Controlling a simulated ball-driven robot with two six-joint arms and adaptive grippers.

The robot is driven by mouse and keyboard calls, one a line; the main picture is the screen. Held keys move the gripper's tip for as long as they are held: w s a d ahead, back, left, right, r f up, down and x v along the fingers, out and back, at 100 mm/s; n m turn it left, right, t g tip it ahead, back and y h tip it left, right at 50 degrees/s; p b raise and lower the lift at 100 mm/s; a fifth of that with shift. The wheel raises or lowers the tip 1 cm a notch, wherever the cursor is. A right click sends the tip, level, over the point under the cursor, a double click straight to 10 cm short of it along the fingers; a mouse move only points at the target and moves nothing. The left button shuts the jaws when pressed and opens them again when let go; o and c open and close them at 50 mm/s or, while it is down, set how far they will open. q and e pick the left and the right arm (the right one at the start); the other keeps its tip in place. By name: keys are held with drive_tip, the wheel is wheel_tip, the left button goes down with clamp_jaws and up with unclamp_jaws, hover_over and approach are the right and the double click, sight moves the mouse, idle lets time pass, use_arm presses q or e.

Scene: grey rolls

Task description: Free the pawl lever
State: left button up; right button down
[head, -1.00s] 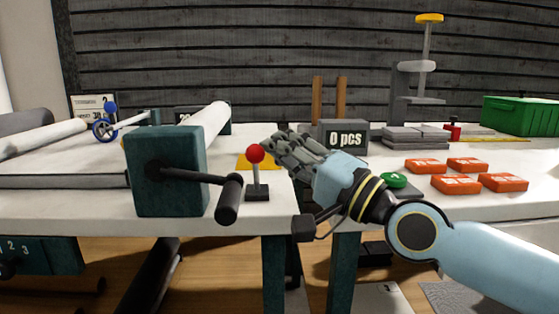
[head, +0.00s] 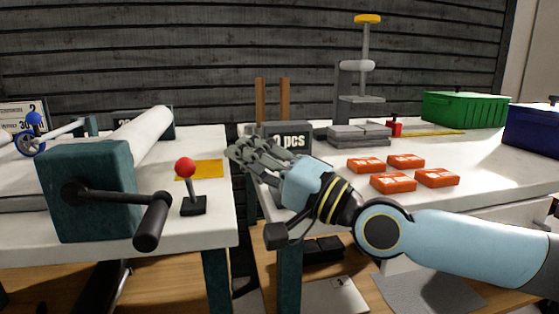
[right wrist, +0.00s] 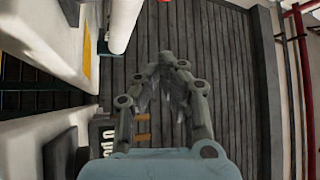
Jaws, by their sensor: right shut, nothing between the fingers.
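A small lever with a red ball knob (head: 185,167) stands upright on a black base near the front edge of the left table; I take it to be the pawl lever. It stands right of the teal crank block (head: 90,190) with its black crank handle (head: 152,222). My right gripper (head: 237,150) is to the right of the lever, apart from it, over the gap between the tables. Its grey fingers are shut and empty; they also show in the right wrist view (right wrist: 165,75). My left gripper is out of view.
A white roll (head: 145,135) runs back from the crank block. A yellow patch (head: 205,169) lies behind the lever. The right table holds a counter box (head: 291,136), several orange packs (head: 392,182), grey slabs (head: 358,134), a green crate (head: 463,109) and a blue crate (head: 532,130).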

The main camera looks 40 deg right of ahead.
drive_tip(key=v, duration=0.4)
drive_tip(key=shift+s+p, duration=0.3)
drive_tip(key=shift+p, duration=0.1)
drive_tip(key=shift+s+f, duration=0.15)
drive_tip(key=shift+s, duration=0.35)
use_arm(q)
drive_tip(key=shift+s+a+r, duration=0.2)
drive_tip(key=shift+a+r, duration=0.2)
use_arm(e)
drive_tip(key=shift+s+d, duration=0.1)
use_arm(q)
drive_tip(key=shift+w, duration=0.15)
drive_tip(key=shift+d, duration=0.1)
